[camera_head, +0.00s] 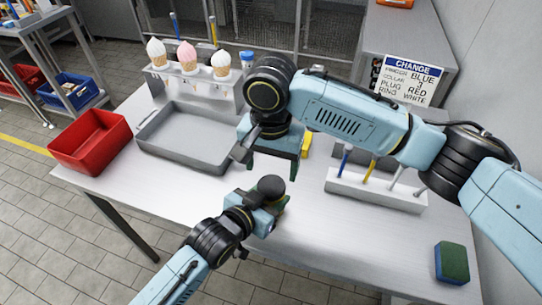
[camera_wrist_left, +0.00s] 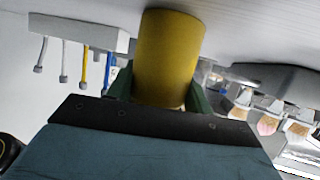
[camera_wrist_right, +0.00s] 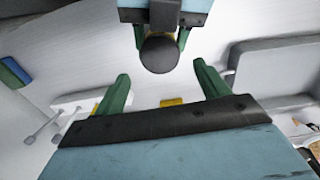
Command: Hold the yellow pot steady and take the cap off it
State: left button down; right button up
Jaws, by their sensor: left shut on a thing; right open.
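The yellow pot (camera_wrist_left: 168,60) is between the green fingers of my left gripper (camera_wrist_left: 160,90), which is shut on it. In the head view my left gripper (camera_head: 268,207) is low over the table's front part. A dark round cap (camera_head: 271,187) sits on top of the pot; it also shows in the right wrist view (camera_wrist_right: 159,53), between the left gripper's fingers. The pot is mostly hidden in the head view. My right gripper (camera_head: 275,160) is open and empty, behind the cap and apart from it; its spread green fingers show in the right wrist view (camera_wrist_right: 161,75).
A white rack (camera_head: 380,192) with several thin tools stands at right. A yellow object (camera_head: 306,145) shows behind my right gripper. A grey tray (camera_head: 185,145), red bin (camera_head: 92,142) and cone holder (camera_head: 192,72) are at left. A sponge (camera_head: 451,262) and a sign (camera_head: 415,78) are at right.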

aim_at(271, 186)
notch_tip(271, 186, down, 6)
jog(key=shift+r, duration=0.1)
jog(key=shift+c, duration=0.2)
jog(key=c, duration=1)
jog(key=shift+o, duration=0.2)
jog(key=n, duration=0.6)
jog(key=shift+n, duration=0.3)
jog(key=o, duration=1.1)
jog(key=shift+r, duration=0.1)
